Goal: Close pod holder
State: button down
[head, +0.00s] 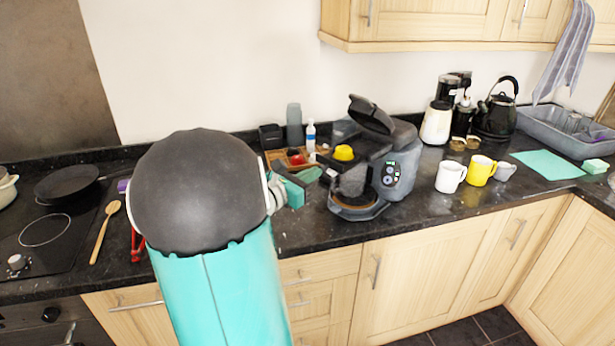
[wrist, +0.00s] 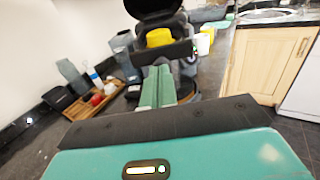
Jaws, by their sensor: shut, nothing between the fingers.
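The dark grey coffee machine (head: 400,170) stands on the counter with its top lid (head: 370,115) raised. The pod holder (head: 352,178) sticks out at the front left of the machine. A yellow pod (head: 343,153) sits on it. In the wrist view the yellow pod (wrist: 159,38) shows below the raised lid (wrist: 152,8). My gripper (head: 312,174) is just left of the pod holder, its green fingers shut and empty. In the wrist view the fingers (wrist: 158,72) point at the front of the holder (wrist: 165,53). I cannot tell whether they touch it.
A wooden tray (head: 278,155) with small items and a bottle (head: 311,135) stand behind my gripper. A white mug (head: 450,177) and yellow mug (head: 481,170) stand right of the machine. A wooden spoon (head: 104,232) and red-handled tool (head: 136,243) lie left.

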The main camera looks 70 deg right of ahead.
aim_at(329, 165)
jog(key=x, duration=0.9)
jog(key=shift+s+d, duration=0.2)
